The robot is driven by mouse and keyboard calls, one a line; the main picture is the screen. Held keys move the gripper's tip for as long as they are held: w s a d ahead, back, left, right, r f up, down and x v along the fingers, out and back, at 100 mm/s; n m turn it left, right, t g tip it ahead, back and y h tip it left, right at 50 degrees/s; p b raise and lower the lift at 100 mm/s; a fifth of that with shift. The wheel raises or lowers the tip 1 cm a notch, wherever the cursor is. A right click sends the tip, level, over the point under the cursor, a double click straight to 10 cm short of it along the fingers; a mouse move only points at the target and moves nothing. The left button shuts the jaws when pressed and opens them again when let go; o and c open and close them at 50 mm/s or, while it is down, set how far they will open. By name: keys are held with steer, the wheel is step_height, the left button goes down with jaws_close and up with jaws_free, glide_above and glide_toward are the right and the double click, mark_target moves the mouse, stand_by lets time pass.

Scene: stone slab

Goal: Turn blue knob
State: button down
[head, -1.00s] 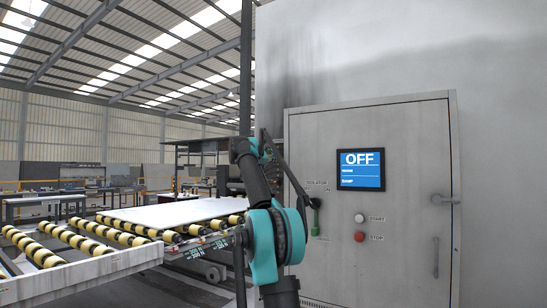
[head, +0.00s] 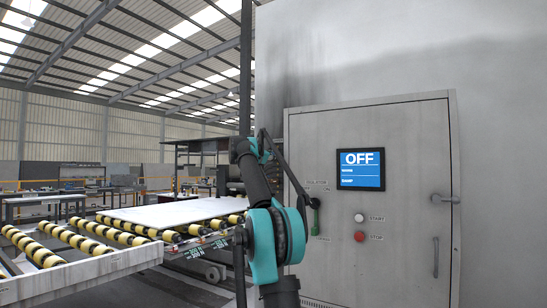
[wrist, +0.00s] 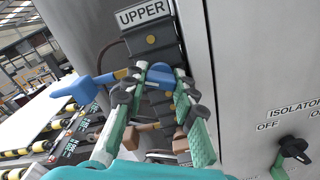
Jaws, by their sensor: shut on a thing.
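The blue knob (wrist: 84,89) shows in the wrist view as a lever-like handle. Its long arm points left and slightly down from a dark valve body below the "UPPER" label (wrist: 144,15). My gripper (wrist: 159,80) is shut on the knob, with its green-padded fingers on either side of the blue hub. The fingers partly cover the hub. In the head view the knob and my gripper are hidden behind my arm, at the left edge of the grey cabinet.
A grey cabinet door (head: 415,135) has a screen (head: 361,169) reading OFF, start (head: 359,218) and stop (head: 360,236) buttons. A roller conveyor (head: 110,225) carrying a white slab stands on the left.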

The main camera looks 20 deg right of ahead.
steer(key=shift+f, duration=0.1)
steer(key=c, duration=1.5)
jaws_free()
steer(key=shift+a, duration=0.1)
steer(key=v, duration=1.2)
